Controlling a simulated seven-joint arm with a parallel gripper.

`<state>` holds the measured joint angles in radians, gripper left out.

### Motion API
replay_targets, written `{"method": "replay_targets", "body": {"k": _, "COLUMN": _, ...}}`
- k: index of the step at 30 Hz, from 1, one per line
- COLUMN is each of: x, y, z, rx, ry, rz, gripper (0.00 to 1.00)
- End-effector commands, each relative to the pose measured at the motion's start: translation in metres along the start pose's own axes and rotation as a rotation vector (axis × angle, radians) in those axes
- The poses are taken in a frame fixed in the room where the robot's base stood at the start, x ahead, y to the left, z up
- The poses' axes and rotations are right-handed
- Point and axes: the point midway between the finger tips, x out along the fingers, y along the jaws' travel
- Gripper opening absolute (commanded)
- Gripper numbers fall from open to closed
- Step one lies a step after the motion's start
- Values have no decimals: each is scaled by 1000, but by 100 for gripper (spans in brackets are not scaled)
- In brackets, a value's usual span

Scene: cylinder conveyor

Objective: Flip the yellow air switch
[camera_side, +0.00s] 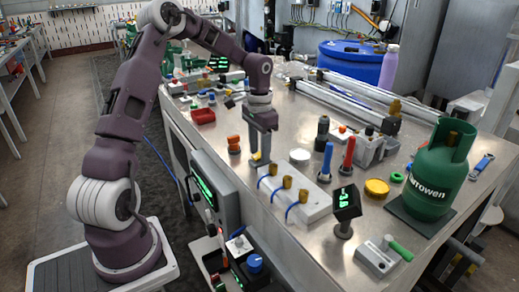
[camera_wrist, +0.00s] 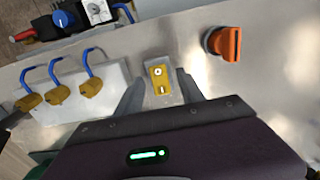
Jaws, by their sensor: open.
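The yellow air switch (camera_wrist: 158,80) is a small yellow rectangle with a round white mark and a short light bar. It sits on a grey mount on the metal table. In the wrist view it lies between the two fingers of my gripper (camera_wrist: 160,92), which are apart on either side of it. In the side view my gripper (camera_side: 261,152) points down, low over the table. Only a bit of yellow (camera_side: 255,157) shows by the fingertips there. Whether the fingers touch the switch cannot be told.
A white block (camera_side: 309,198) with brass fittings and blue tubes stands beside my gripper. An orange knob (camera_side: 233,141) is close on the other side; it also shows in the wrist view (camera_wrist: 224,43). A black display post (camera_side: 346,204) and green gas bottle (camera_side: 437,171) stand further right.

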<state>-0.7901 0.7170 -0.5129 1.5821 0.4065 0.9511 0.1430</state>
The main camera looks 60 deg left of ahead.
Motion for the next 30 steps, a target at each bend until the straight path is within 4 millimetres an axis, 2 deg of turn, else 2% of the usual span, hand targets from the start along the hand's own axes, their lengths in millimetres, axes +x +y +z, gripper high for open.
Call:
{"method": "replay_targets", "body": {"k": 5, "x": 0, "y": 0, "z": 0, "rx": 0, "ry": 0, "rz": 0, "gripper": 45}}
{"method": "replay_targets", "body": {"k": 12, "x": 0, "y": 0, "z": 0, "rx": 1, "ry": 0, "rz": -1, "gripper": 0}}
{"method": "replay_targets", "body": {"k": 19, "x": 0, "y": 0, "z": -3, "rx": 2, "ry": -37, "rz": -2, "gripper": 0}}
{"method": "replay_targets", "body": {"k": 30, "x": 2, "y": -1, "z": -12, "rx": 0, "ry": -376, "rz": -3, "gripper": 0}}
